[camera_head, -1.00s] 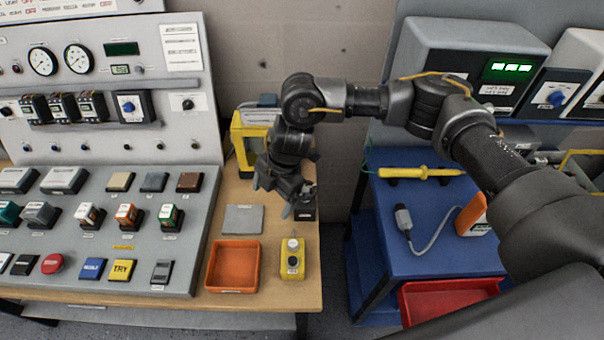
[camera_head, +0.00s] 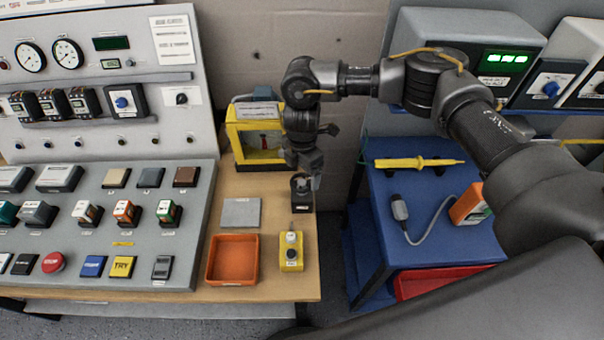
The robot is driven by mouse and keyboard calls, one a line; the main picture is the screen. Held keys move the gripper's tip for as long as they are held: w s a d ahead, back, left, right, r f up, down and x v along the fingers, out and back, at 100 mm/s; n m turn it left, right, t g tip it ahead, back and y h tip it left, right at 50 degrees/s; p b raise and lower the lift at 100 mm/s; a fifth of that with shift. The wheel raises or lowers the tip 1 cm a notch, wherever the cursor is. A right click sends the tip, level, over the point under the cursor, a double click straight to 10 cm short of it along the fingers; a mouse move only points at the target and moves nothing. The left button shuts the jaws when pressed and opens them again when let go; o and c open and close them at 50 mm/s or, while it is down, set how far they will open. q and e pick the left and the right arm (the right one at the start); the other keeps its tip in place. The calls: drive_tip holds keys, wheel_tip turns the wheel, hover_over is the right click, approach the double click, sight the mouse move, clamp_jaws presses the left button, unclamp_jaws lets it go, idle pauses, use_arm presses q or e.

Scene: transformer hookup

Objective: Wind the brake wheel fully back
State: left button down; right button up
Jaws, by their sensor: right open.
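My right gripper (camera_head: 306,172) is open, pointing down at the back right of the wooden table. Just below it stands a small dark block with a pale label (camera_head: 302,199) and a rounded dark part on top, which may be the brake wheel; it is too small to be sure. The fingers are at or just above its top, and I cannot tell whether they touch it. They partly hide it. My left gripper is not in view.
A yellow-framed box (camera_head: 252,140) stands behind and left of the gripper. A grey plate (camera_head: 240,213), an orange tray (camera_head: 210,262) and a yellow button box (camera_head: 291,256) lie in front. The sloped control panel (camera_head: 140,262) is left, a blue bench (camera_head: 385,228) right.

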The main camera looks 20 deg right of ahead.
sight(302, 181)
drive_tip(key=shift+f, duration=1.55)
drive_tip(key=c, duration=1)
